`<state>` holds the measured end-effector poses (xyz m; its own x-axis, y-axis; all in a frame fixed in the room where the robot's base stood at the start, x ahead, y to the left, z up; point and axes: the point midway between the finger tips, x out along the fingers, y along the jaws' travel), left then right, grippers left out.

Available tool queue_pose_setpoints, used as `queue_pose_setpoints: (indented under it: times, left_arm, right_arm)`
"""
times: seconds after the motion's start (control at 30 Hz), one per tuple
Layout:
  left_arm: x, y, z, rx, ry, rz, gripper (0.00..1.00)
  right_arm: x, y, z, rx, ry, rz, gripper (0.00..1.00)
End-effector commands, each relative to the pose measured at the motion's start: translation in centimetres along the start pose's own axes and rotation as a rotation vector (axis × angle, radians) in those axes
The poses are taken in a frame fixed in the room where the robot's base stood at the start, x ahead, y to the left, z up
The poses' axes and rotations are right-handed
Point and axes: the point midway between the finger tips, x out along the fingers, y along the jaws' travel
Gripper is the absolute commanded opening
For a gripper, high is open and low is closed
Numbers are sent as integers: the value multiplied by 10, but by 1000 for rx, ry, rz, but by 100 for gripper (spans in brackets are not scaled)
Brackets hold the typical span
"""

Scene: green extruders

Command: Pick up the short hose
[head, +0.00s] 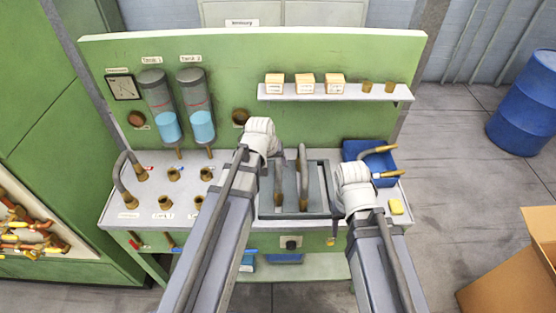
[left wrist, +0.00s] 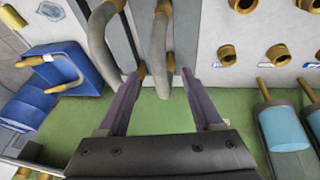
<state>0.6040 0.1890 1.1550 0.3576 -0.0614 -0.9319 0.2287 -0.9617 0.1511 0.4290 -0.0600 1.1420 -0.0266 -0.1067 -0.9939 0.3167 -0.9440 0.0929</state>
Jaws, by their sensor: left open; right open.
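Two grey hoses with brass ends lie side by side in the grey tray (head: 322,182) on the bench. The left one (head: 278,188) is partly covered by my left wrist, and the right one (head: 303,172) looks longer. Which is the short hose I cannot tell for certain. In the left wrist view my left gripper (left wrist: 161,73) is open, its fingertips either side of the nearer hose's end (left wrist: 161,45), with nothing gripped. The other hose (left wrist: 97,38) is beside it, left of the fingers.
A blue bin (head: 352,148) at right holds another hose (head: 373,163). A curved hose (head: 125,180) stands at the bench's left among brass ports (head: 174,174). The green back panel (head: 330,60) carries a shelf (head: 345,96) with small boxes.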

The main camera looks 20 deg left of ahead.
Motion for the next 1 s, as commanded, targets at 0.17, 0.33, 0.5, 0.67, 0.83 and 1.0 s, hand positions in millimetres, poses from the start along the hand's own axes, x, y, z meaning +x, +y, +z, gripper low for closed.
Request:
queue_pose_setpoints:
  times: [0.17,0.33,0.5,0.67,0.83,1.0]
  left_arm:
    - [-1,-3,-28,-64,62,24,67]
    - [5,-3,-27,-65,64,25,67]
    - [21,-3,-27,-64,63,24,67]
    - [28,-2,-28,-64,62,24,67]
    - [29,-2,-28,-63,62,24,67]
    - [46,-1,-29,-63,62,24,67]
  right_arm:
    - [-3,0,0,0,0,0,50]
    - [2,0,0,1,0,0,50]
    - [17,-2,-1,2,1,0,50]
    - [22,-2,-2,3,1,0,50]
    - [24,-2,-2,3,1,0,50]
    - [39,-4,-3,3,2,0,50]
